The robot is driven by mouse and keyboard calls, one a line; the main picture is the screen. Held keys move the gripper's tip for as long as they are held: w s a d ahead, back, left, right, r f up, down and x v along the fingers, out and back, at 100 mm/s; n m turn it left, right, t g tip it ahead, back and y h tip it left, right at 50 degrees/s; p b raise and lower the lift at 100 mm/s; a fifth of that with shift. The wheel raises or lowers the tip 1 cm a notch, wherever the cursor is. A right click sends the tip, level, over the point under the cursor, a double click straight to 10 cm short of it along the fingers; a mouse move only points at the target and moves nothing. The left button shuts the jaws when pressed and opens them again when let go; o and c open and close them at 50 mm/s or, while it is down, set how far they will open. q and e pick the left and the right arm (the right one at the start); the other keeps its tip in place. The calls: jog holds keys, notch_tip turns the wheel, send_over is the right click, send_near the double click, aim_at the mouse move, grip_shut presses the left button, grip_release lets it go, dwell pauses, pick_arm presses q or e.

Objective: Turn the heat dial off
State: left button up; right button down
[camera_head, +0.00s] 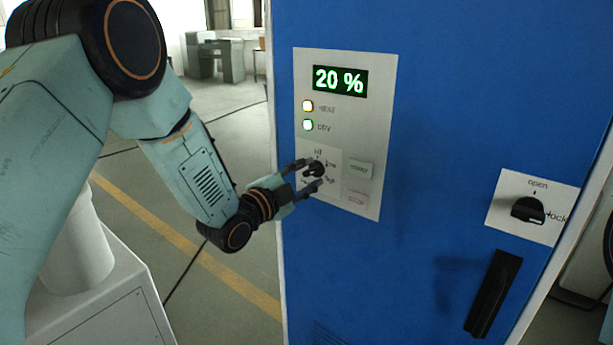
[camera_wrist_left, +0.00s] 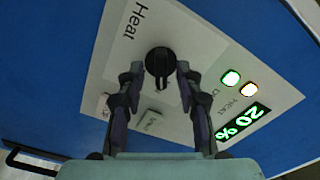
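The heat dial (camera_head: 318,169) is a small black round knob on the white control panel (camera_head: 375,85) of a blue cabinet. It also shows in the left wrist view (camera_wrist_left: 159,61), below the printed word "Heat". Its setting is too small to read surely. My left gripper (camera_head: 311,174) is open at the dial. In the left wrist view its fingertips (camera_wrist_left: 160,72) stand on either side of the knob, with a narrow gap on each side. The panel display (camera_head: 340,81) reads 20 %. The heat lamp (camera_head: 307,106) glows warm yellow. My right gripper is out of view.
Two push buttons (camera_head: 359,169) sit right of the dial. A green-white lamp (camera_head: 308,125) is lit below the heat lamp. Further right are a black open/lock knob (camera_head: 528,209) and a black door handle (camera_head: 493,293). A white cylinder (camera_head: 80,245) stands on a cabinet at left.

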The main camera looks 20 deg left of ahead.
pick_arm(q)
jog(key=shift+a, duration=0.35)
jog(key=c, duration=0.4)
jog(key=shift+d, duration=0.25)
grip_shut()
jog(key=shift+a, duration=0.1)
jog(key=shift+n, duration=0.3)
jog(key=n, duration=0.5)
jog(key=shift+n, duration=0.3)
jog(key=n, duration=0.5)
jog(key=shift+n, duration=0.4)
